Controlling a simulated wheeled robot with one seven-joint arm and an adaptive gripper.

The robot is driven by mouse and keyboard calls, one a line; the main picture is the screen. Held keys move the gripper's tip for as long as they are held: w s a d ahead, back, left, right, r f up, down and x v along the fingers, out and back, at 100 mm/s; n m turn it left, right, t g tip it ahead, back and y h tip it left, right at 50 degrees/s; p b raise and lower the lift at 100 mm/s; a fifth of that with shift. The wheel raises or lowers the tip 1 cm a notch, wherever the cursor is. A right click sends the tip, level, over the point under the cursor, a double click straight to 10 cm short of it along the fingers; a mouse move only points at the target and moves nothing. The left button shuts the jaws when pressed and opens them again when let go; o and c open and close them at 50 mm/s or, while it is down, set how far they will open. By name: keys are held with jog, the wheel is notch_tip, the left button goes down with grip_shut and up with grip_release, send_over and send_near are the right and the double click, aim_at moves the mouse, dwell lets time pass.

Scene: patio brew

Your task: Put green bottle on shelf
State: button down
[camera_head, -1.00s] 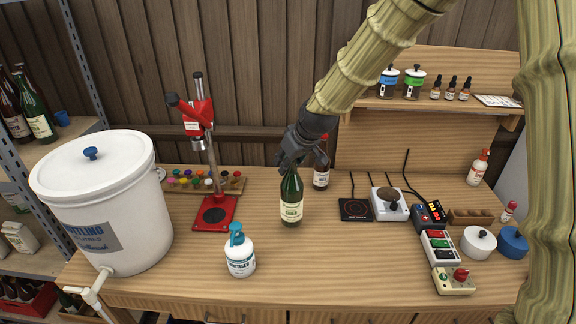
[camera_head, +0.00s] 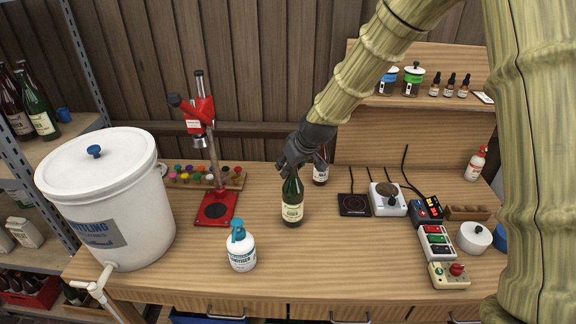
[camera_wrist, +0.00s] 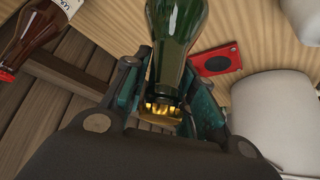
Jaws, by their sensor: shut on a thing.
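The green bottle (camera_head: 292,204) with a pale label stands upright on the wooden bench, or very close above it; I cannot tell which. My gripper (camera_head: 296,166) is over its top and shut on its neck. In the wrist view the green bottle (camera_wrist: 174,40) runs up from between my gripper's fingers (camera_wrist: 163,105), with its gold cap between them. A shelf unit (camera_head: 60,135) with grey metal posts stands at the left, holding dark and green bottles on its upper board. Another wooden shelf (camera_head: 420,104) is on the bench's back panel, with jars and dropper bottles.
A brown bottle (camera_head: 320,170) stands just behind the green one. A red capper (camera_head: 212,205), a sanitiser bottle (camera_head: 241,250) and a large white bucket (camera_head: 110,205) lie to the left. A hot plate (camera_head: 354,205), scale (camera_head: 388,200) and control boxes (camera_head: 436,243) are right. The front middle bench is clear.

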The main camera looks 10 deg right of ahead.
jog(key=c, duration=1.6)
grip_release()
jog(key=shift+f, duration=0.1)
jog(key=o, duration=0.4)
jog(key=shift+o, duration=0.2)
